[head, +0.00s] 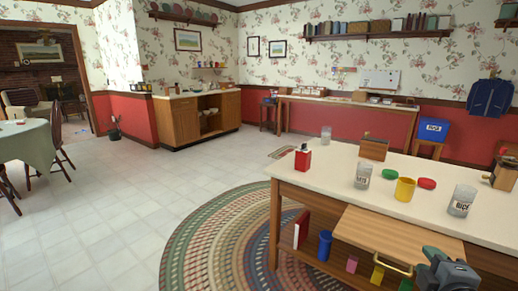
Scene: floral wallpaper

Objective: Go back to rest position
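My gripper (447,270) shows at the bottom right corner, grey and partly cut off by the lower edge of the head view. It is close to the brass handle (392,264) of a wooden panel (395,236) on the front of the white-topped table (335,177). I cannot tell whether the gripper touches the handle or the panel, or whether its fingers are open or shut.
The tabletop holds a red container (303,159), labelled jars (461,201), a yellow cup (405,189) and a wooden box (373,149). A braided rug (215,235) lies beside the table. Open tiled floor (110,205) is on the left.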

